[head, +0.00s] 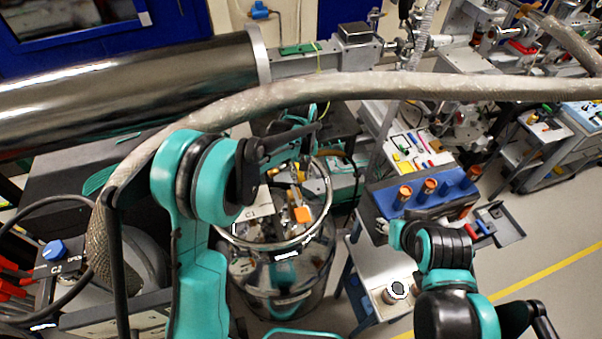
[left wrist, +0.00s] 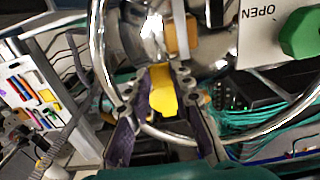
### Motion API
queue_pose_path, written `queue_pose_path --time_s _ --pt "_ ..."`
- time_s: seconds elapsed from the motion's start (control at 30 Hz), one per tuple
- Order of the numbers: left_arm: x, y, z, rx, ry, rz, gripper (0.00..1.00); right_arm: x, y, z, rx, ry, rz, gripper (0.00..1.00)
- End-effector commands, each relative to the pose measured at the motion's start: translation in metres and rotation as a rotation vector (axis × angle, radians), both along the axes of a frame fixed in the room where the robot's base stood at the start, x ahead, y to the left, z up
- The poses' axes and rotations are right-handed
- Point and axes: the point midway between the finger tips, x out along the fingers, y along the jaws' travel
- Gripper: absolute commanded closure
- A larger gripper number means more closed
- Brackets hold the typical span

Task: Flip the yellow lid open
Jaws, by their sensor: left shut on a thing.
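The yellow lid (left wrist: 162,92) shows in the left wrist view as a small yellow tab between the two fingers of my left gripper (left wrist: 160,76). The gripper is shut on it. In the head view my left gripper (head: 300,126) is above the far side of a round glass vessel with a metal rim; I cannot pick out the lid there, and the arm hides part of that area. My right arm is at the lower right of the head view, away from the vessel. I cannot make out its fingers clearly.
The glass vessel (head: 285,290) holds small parts, with an orange block (head: 302,214). A thick braided hose (head: 400,84) crosses above. A plate marked OPEN with a green knob (left wrist: 300,34) is close right of the left gripper. A blue rack (head: 425,195) stands right. Floor is clear at far right.

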Motion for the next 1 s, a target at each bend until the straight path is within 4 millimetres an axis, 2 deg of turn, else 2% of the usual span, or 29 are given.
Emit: queue_pose_path --time_s 0.17,0.5,0.97,1.0 --pt "0.004 0.002 0.002 -0.025 0.064 0.003 1.00 0.000 0.000 -0.006 0.000 0.000 0.000 0.60" --pt "0.019 0.007 0.023 -0.165 0.396 0.002 1.00 0.000 0.000 -0.029 0.000 0.000 0.000 0.60" --pt "0.020 0.008 0.029 -0.191 0.459 0.000 1.00 0.000 0.000 -0.030 0.000 0.000 0.000 0.60" --pt "0.020 0.008 0.029 -0.191 0.458 0.000 0.73 0.000 0.000 -0.030 0.000 0.000 0.000 0.60"
